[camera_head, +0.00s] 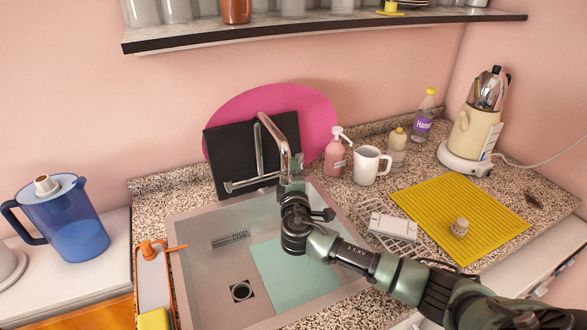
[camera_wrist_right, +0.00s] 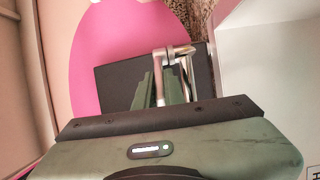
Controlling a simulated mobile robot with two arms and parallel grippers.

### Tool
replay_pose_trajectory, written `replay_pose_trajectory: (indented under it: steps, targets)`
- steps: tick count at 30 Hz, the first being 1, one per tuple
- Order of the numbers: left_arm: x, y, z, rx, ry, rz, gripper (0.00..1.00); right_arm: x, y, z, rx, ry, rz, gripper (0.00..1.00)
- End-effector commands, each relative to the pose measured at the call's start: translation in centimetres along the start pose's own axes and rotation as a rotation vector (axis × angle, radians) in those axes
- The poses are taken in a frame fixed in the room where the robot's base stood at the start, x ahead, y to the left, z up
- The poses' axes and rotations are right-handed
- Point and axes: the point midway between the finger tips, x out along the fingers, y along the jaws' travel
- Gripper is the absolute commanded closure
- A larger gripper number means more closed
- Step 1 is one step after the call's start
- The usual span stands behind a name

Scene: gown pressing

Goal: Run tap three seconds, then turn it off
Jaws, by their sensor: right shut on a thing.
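The chrome tap (camera_head: 272,140) stands behind the sink (camera_head: 200,270), its bent spout rising in front of a black board. A thin horizontal bar (camera_head: 248,183) runs left from near its base. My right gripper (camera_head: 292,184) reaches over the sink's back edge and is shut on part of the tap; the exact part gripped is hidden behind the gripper. In the right wrist view, my fingers (camera_wrist_right: 166,88) overlap the chrome tap (camera_wrist_right: 174,54). I see no water stream. My left gripper is out of view.
A pink soap bottle (camera_head: 335,156) and white mug (camera_head: 370,166) stand close right of the tap. A black board (camera_head: 225,155) and pink disc (camera_head: 317,112) are behind it. A blue jug (camera_head: 70,225) stands left. A shelf (camera_head: 330,33) hangs above.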

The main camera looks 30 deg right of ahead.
Motion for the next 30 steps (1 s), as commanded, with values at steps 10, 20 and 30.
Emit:
replay_pose_trajectory:
  steps: [10, 20, 30]
  targets:
    - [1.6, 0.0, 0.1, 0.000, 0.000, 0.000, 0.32, -0.3, -0.7, 1.7, -0.005, 0.220, -0.004, 1.00]
    - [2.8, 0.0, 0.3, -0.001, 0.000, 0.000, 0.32, -0.4, -0.4, 2.4, -0.002, 0.380, -0.004, 1.00]
    - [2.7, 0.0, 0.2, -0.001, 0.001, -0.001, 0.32, -0.4, -0.3, 2.3, -0.001, 0.385, -0.005, 0.82]
